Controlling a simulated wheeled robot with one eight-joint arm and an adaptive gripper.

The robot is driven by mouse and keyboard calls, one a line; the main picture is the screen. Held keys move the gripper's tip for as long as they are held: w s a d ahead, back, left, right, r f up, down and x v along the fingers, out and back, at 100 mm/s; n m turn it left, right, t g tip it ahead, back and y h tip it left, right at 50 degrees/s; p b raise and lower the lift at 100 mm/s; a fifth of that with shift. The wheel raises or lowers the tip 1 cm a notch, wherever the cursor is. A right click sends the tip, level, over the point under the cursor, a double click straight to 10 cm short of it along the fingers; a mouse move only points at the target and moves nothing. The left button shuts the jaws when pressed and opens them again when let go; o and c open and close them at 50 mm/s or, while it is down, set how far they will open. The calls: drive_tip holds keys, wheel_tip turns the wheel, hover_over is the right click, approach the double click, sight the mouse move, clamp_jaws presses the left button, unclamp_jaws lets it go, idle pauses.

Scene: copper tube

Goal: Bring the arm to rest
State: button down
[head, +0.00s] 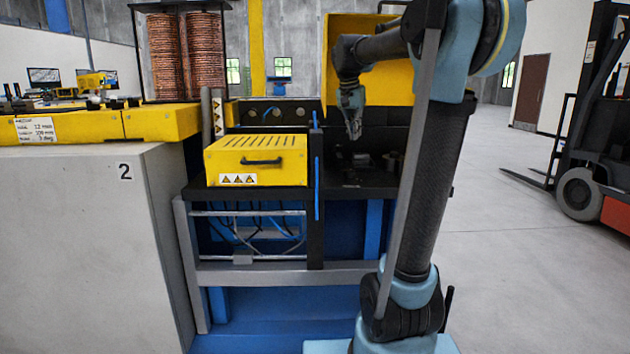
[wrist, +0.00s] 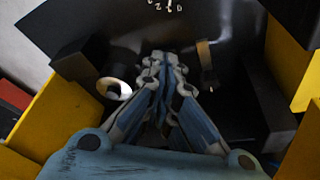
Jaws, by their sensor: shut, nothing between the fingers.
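My gripper (head: 354,136) hangs from my raised arm and points down over the dark machine bed (head: 385,180) in the head view. In the wrist view my gripper (wrist: 163,60) is shut, its fingertips together, with nothing between them. The fingers appear apart from the small fittings on the bed. Below it a dark grey fitting (head: 361,158) sits on the bed. A round, pale metal ring or tube end (wrist: 116,88) shows left of the fingers in the wrist view.
A yellow vented box (head: 256,160) stands left of the bed. A yellow guard panel (head: 345,60) rises behind my gripper. Copper coils (head: 186,55) stand at the back left. A forklift (head: 590,150) is at the right, with open floor (head: 505,250) before it.

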drive_tip(key=s+d+f+n+y, duration=0.1)
drive_tip(key=s+f+n, duration=0.6)
drive_tip(key=s+f, duration=2.5)
drive_tip(key=s+y, duration=0.1)
drive_tip(key=s, duration=0.1)
drive_tip(key=shift+s+d+g, duration=0.3)
drive_tip(key=shift+d, duration=0.1)
drive_tip(key=shift+w+f, duration=0.25)
drive_tip(key=shift+w, duration=0.2)
